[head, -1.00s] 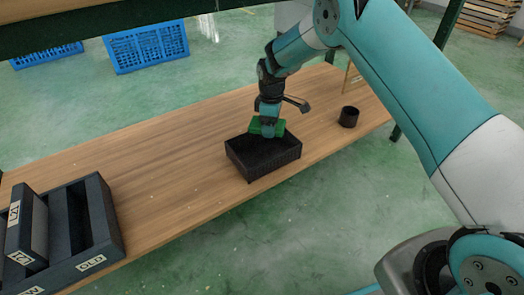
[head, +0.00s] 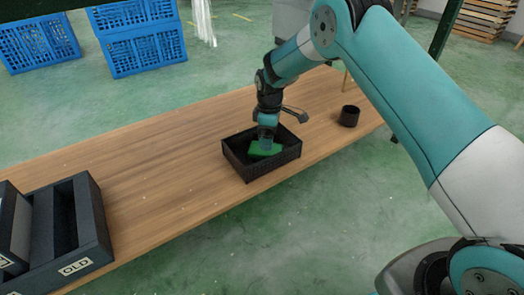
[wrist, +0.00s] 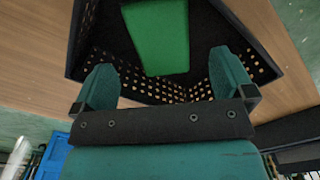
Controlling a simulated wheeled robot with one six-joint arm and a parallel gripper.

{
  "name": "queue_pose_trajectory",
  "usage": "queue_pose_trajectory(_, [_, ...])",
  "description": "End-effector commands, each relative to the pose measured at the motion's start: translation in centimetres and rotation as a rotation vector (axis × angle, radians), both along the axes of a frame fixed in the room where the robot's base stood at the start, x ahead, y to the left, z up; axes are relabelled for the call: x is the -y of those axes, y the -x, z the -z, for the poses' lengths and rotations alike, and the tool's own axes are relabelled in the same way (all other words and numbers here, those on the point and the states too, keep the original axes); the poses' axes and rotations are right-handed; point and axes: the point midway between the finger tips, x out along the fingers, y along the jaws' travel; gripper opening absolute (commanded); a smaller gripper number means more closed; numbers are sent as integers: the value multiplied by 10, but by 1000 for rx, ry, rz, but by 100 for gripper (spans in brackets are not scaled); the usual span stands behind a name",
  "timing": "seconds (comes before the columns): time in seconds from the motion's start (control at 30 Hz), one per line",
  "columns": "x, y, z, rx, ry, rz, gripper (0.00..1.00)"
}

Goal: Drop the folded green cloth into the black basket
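The folded green cloth (head: 262,150) is inside the black basket (head: 252,172) on the wooden table, at the middle of the head view. In the wrist view the cloth (wrist: 158,35) lies within the perforated walls of the basket (wrist: 150,84). My gripper (head: 266,141) is over the basket, just above the cloth. In the wrist view its two fingers (wrist: 162,64) stand wide apart, with a gap on each side of the cloth. They hold nothing. Part of the cloth is hidden behind my gripper in the head view.
A small dark cup (head: 349,116) stands right of the basket. A dark divided tray labelled OLD (head: 98,230) sits at the table's left end. The table (head: 165,160) between tray and basket is clear. Blue crates (head: 145,45) are on the floor behind.

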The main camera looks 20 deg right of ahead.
Motion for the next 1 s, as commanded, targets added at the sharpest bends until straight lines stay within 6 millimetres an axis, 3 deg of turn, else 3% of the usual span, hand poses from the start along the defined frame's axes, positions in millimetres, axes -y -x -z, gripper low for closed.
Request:
queue_pose_trajectory(0.23, [0,0,-14,1,0,0,100])
queue_pose_trajectory(0.6, [0,0,-73,0,0,0,100])
queue_pose_trajectory(1.0, [0,0,-75,0,0,0,100])
